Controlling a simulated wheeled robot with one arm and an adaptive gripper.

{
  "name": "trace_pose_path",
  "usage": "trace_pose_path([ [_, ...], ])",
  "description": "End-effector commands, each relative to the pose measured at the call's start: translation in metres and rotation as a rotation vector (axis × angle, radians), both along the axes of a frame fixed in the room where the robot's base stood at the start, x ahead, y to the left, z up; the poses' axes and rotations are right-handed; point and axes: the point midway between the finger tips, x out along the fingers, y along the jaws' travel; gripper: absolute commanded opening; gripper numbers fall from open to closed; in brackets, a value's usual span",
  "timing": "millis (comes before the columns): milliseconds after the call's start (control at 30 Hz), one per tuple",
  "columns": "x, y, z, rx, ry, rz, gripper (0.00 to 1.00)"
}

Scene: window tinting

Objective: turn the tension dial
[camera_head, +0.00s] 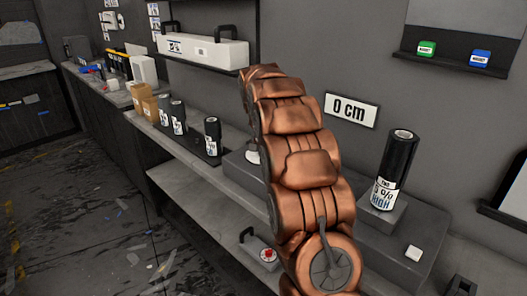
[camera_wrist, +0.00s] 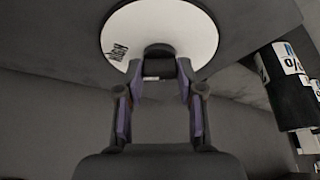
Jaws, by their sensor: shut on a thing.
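The tension dial is a round white disc (camera_wrist: 195,28) with a dark knob (camera_wrist: 158,52) at its lower edge, in the top middle of the wrist view. Dark lettering, seen turned over, is on the disc's left side. My gripper (camera_wrist: 160,72) is shut on the dark knob, one finger on each side. In the head view my copper arm hides the gripper and most of the dial. A small white edge (camera_head: 252,155) shows left of the arm on the grey base block.
A black film roll (camera_head: 398,155) stands on a block to the right, and its lower part shows in the wrist view (camera_wrist: 288,95). A "0 cm" sign (camera_head: 352,109) hangs behind. Several black rolls (camera_head: 212,137) stand on the bench to the left.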

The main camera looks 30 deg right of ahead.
Motion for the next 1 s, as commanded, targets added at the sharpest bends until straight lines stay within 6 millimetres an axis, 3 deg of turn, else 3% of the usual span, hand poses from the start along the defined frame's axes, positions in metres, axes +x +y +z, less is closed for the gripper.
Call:
trace_pose_path([
  [700,0.001,0.0005,0.0009,-0.001,-0.002,-0.079,0.03],
  [733,0.0009,0.0004,0.0009,0.0,-0.002,-0.079,0.39],
  [933,0.0007,0.0003,0.0006,0.0,-0.001,-0.078,0.6],
  [1000,0.0007,0.0003,0.0004,0.001,-0.001,-0.078,0.62],
])
